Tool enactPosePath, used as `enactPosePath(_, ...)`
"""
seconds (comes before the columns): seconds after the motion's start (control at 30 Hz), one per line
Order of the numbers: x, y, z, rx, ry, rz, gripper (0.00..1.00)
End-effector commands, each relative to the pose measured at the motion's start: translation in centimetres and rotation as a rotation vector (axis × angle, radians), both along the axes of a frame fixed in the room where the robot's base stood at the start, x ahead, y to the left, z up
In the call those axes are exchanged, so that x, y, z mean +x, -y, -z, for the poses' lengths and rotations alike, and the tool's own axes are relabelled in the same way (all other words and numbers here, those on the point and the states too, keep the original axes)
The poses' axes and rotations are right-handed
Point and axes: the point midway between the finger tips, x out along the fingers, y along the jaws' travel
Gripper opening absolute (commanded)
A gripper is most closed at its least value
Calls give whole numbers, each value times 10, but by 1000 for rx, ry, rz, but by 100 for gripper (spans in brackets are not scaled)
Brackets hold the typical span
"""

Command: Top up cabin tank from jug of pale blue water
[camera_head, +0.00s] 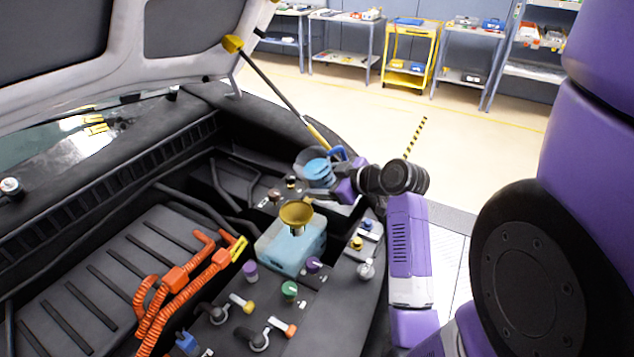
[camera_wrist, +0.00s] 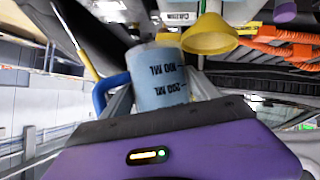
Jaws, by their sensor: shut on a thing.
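My gripper (camera_head: 345,188) is shut on a clear jug (camera_head: 320,172) of pale blue water, at the far right side of the engine bay. In the wrist view my gripper's fingers (camera_wrist: 162,95) are on both sides of the jug (camera_wrist: 158,72), which has black ML marks and a blue handle. The jug looks roughly upright; its exact tilt is hard to tell. A yellow funnel (camera_head: 296,214) stands on a pale blue tank (camera_head: 283,247) in front of the jug, apart from it. The funnel also shows in the wrist view (camera_wrist: 210,37), near a tank label too blurred to read surely.
A purple cap (camera_head: 250,271), a green cap (camera_head: 289,290) and several other caps surround the tank. Orange hoses (camera_head: 175,285) run at left. The raised hood (camera_head: 120,55) and its prop rod (camera_head: 275,85) stand above and behind. Open floor lies beyond the car.

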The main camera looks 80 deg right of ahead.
Motion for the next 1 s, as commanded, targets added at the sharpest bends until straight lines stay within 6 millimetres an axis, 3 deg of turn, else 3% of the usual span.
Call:
enactPosePath(0.1, -5, 5, -2, -101, -100, -1, 0)
enactPosePath(1.0, -9, 9, -4, -158, -160, 0, 0)
